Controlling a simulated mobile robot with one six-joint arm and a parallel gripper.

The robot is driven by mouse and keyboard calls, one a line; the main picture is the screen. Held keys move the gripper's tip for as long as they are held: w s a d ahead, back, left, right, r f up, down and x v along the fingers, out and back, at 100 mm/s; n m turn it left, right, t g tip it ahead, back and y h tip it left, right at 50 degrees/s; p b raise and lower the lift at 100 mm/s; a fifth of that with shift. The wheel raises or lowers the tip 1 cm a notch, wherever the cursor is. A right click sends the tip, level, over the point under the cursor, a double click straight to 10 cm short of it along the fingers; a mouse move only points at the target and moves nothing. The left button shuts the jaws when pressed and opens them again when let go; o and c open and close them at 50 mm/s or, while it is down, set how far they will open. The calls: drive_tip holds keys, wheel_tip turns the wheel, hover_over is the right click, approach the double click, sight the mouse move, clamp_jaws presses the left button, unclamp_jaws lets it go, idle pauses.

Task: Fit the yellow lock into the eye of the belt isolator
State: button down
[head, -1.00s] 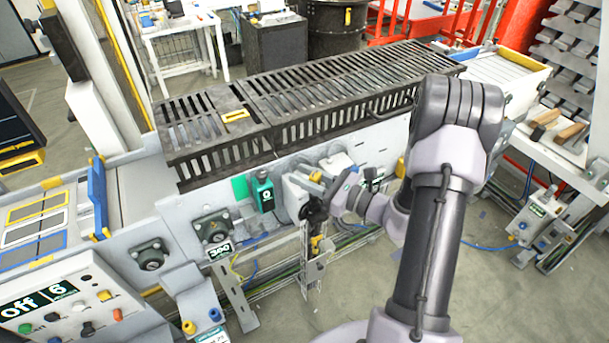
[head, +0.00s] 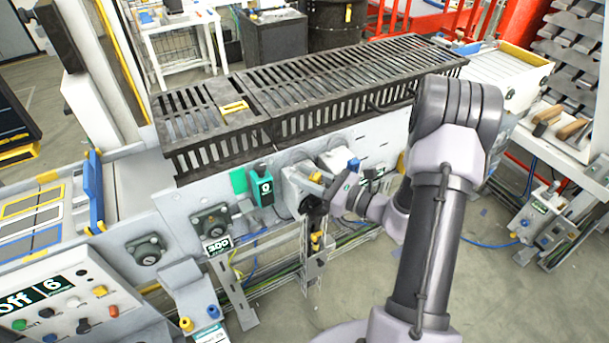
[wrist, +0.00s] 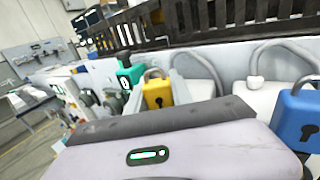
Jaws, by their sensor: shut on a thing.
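The yellow lock (wrist: 158,94) stands upright just beyond my gripper in the wrist view, its grey shackle on top. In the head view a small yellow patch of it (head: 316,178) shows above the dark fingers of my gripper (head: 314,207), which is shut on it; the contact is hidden. A green isolator box (head: 264,187) marked 0 is on the grey panel, left of my gripper. It also shows behind and left of the lock in the wrist view (wrist: 127,74). I cannot read which box is the belt isolator, and its eye is not clear.
A blue lock (wrist: 298,122) is close on the right in the wrist view. Grey housings with loops (wrist: 262,96) stand beside it. The black slatted guard (head: 340,80) runs above the panel. A button panel (head: 60,310) is at the lower left.

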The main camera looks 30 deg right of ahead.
drive_tip(key=shift+f, duration=0.3)
drive_tip(key=c, duration=1.1)
unclamp_jaws()
drive_tip(key=shift+o, duration=0.2)
drive_tip(key=p+v, duration=0.2)
drive_tip(key=v, duration=1.5)
drive_tip(key=shift+s, duration=0.25)
